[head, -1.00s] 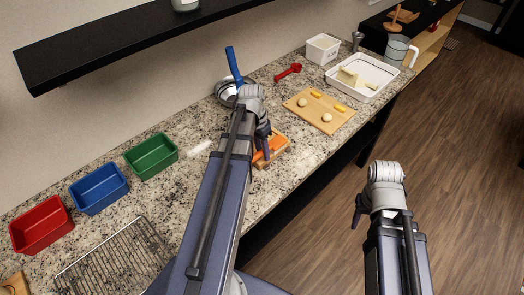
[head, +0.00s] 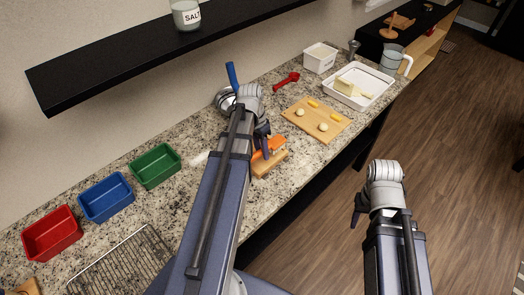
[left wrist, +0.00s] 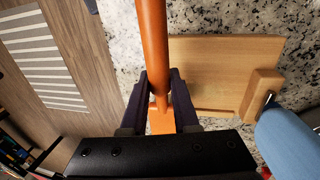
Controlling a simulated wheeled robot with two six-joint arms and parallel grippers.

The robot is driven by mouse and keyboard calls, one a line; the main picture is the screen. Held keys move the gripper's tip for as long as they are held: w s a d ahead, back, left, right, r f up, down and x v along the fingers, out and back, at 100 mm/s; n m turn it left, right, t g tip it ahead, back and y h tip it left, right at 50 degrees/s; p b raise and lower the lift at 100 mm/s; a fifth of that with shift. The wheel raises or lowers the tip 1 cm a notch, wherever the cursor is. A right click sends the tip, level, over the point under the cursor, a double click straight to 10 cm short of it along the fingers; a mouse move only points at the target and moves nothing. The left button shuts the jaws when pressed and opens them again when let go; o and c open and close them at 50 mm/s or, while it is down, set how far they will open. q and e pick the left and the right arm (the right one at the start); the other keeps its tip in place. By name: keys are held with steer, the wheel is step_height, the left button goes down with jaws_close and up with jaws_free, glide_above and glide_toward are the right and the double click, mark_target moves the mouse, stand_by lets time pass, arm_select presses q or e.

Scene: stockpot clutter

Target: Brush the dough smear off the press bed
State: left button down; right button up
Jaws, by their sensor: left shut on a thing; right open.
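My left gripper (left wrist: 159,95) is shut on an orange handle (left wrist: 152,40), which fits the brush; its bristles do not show. In the head view the left gripper (head: 262,138) is over the near counter edge, with the orange tool (head: 268,149) just above or on a wooden board (head: 272,166). The left wrist view shows this pale wooden board, probably the press bed (left wrist: 215,72), with a wooden block and a blue handle (left wrist: 290,140) at its right. A blue lever (head: 232,76) stands up behind my wrist. I cannot make out the dough smear. My right gripper (head: 357,207) is open and empty, off the counter.
Red (head: 52,233), blue (head: 106,198) and green (head: 154,166) bins and a wire rack (head: 120,265) are on the left. A board with dough balls (head: 316,121), a red scoop (head: 287,83) and a white tray (head: 358,90) are to the right. A black shelf (head: 120,65) hangs above.

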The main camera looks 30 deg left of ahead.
arm_select(q)
steer(key=shift+r, duration=0.1)
step_height(320, 180, up, 3)
steer(key=p, duration=0.3)
stand_by(0.8)
